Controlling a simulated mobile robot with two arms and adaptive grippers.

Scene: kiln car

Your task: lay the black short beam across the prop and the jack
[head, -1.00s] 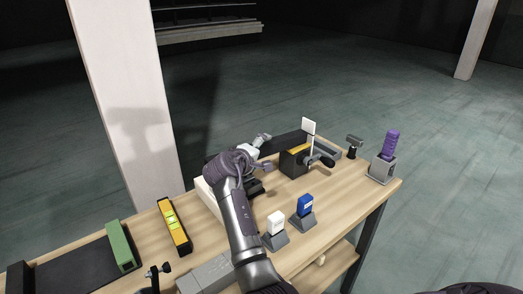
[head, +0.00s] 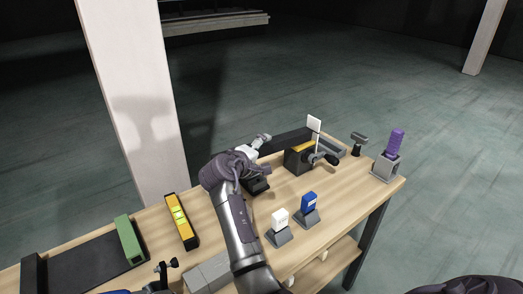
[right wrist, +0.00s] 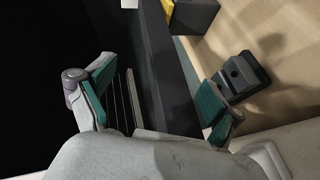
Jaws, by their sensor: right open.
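The black short beam (head: 286,140) lies at the back edge of the bench, behind a dark block with a yellow top (head: 300,157). My right gripper (head: 262,150) is open at the beam's left end. In the right wrist view the beam (right wrist: 165,65) runs lengthwise between the spread green-padded fingers (right wrist: 158,90); I cannot tell whether they touch it. A small T-headed stand (head: 358,142) is at the back right and a dark stand with a knob (head: 166,272) at the front left. I cannot tell which are the prop and the jack.
A small black block (right wrist: 240,76) is beside the right finger. White (head: 279,224) and blue (head: 308,207) pieces stand in grey holders in front. A purple-handled item (head: 394,145) is at the right. A yellow level (head: 178,220) and green block (head: 129,240) lie left.

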